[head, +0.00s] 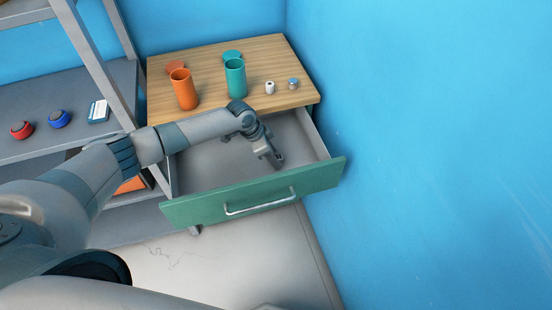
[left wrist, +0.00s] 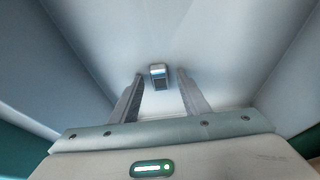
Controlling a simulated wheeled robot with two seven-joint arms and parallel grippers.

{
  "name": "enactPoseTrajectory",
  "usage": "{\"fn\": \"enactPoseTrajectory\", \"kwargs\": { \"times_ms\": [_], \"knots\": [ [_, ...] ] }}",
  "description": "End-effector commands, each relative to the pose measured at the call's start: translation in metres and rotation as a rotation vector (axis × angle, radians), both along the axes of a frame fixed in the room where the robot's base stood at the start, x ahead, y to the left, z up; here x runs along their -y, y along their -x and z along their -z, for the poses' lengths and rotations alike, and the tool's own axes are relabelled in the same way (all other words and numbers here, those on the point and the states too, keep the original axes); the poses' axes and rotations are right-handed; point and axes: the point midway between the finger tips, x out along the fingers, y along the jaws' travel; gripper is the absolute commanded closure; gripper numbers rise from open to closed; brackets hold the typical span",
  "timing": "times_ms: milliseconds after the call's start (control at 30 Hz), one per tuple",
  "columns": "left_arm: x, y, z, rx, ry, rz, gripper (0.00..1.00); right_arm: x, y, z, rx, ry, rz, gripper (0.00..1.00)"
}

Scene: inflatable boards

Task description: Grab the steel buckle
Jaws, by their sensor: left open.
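A small steel buckle (left wrist: 158,76) with a grey frame and a darker middle lies on the drawer floor in the left wrist view. My left gripper (left wrist: 160,82) is open, with its two fingers on either side of the buckle in that view and a gap to each side. I cannot tell how far above the floor the fingertips are. In the head view my left gripper (head: 277,161) reaches down into the open drawer (head: 215,165), and the buckle cannot be made out there. My right gripper is not in view.
The green drawer front (head: 300,184) with its handle and the drawer's side walls surround the gripper. An orange cup (head: 184,90), a teal cup (head: 235,78) and two small cylinders stand on the wooden top (head: 205,54). A blue wall (head: 430,120) is close on the right.

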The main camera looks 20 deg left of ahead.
Motion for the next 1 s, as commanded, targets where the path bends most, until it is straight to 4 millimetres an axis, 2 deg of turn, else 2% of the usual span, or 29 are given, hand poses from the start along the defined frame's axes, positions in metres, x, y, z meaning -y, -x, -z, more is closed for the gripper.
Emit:
{"fn": "enactPoseTrajectory", "kwargs": {
  "times_ms": [200, 367, 400, 767, 1000],
  "knots": [
    [0.0, 0.0, 0.0, 0.0, 0.0, 0.0, 0.6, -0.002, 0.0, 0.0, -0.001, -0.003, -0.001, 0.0],
    [0.0, 0.0, 0.0, 0.0, 0.0, 0.0, 0.98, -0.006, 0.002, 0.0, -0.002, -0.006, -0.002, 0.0],
    [0.0, 0.0, 0.0, 0.0, 0.0, 0.0, 1.0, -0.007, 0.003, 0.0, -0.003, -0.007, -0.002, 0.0],
    [0.0, 0.0, -0.004, 0.001, 0.001, 0.0, 1.0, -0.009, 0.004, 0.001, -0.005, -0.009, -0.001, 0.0],
    [0.0, -0.001, -0.028, 0.004, 0.001, 0.001, 1.0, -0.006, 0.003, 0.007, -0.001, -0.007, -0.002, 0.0]
  ]
}}
